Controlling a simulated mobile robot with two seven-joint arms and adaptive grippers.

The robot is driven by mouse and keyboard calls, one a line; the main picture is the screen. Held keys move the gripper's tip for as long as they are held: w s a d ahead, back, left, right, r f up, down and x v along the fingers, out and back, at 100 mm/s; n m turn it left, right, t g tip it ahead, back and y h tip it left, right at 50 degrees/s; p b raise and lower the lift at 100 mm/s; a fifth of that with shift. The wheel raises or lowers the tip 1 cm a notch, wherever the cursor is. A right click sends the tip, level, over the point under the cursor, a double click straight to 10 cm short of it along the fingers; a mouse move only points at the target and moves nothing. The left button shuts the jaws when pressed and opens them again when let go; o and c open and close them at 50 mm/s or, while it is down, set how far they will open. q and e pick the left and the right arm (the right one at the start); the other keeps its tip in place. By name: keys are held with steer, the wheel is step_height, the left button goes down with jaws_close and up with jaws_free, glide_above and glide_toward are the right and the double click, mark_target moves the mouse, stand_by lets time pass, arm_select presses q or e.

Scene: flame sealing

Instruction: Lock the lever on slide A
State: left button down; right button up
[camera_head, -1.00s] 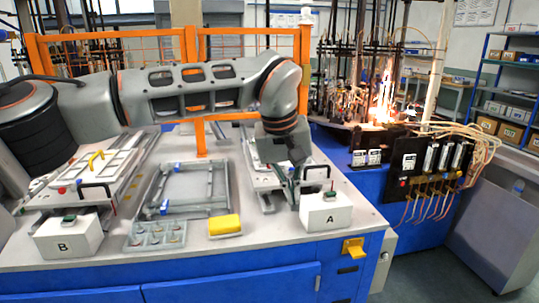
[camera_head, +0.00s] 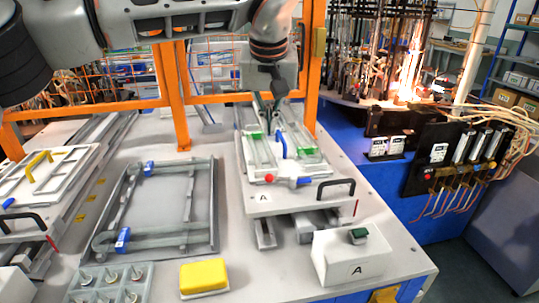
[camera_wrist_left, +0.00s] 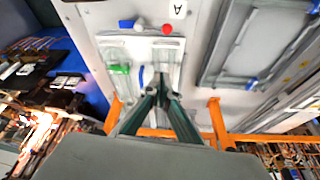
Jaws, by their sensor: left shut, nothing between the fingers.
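Slide A is a pale plate (camera_head: 285,205) with a letter A label (camera_head: 263,198) at its front left and a black handle (camera_head: 336,188). A blue lever (camera_head: 281,145) stands upright on slide A; it also shows in the left wrist view (camera_wrist_left: 141,77). A red knob (camera_head: 270,179) and a blue piece (camera_head: 303,182) sit at the front edge. My left gripper (camera_head: 270,118) points down over the rear of slide A, close behind the blue lever. Its fingers (camera_wrist_left: 160,84) are shut and empty; whether they touch the lever I cannot tell. My right gripper is not in view.
A white box marked A (camera_head: 350,258) stands in front of slide A. A grey frame (camera_head: 205,205), a yellow sponge (camera_head: 204,277) and a tray of small parts (camera_head: 108,287) lie left. An orange fence (camera_head: 178,100) stands behind. Flames (camera_head: 408,75) burn at back right.

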arm_select(q)
steer(key=x, duration=1)
steer(key=shift+s, duration=0.2)
steer(key=s, duration=0.2)
steer(key=shift+s+f, duration=0.2)
steer(key=shift+s, duration=0.15)
steer(key=shift+s+f, duration=0.2)
steer(key=shift+s, duration=0.35)
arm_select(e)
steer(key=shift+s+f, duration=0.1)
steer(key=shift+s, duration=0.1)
arm_select(q)
steer(key=shift+s+a+r, duration=0.1)
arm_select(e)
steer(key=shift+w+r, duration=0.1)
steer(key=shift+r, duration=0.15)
arm_select(q)
steer(key=shift+s+n, duration=0.1)
steer(key=shift+n, duration=0.2)
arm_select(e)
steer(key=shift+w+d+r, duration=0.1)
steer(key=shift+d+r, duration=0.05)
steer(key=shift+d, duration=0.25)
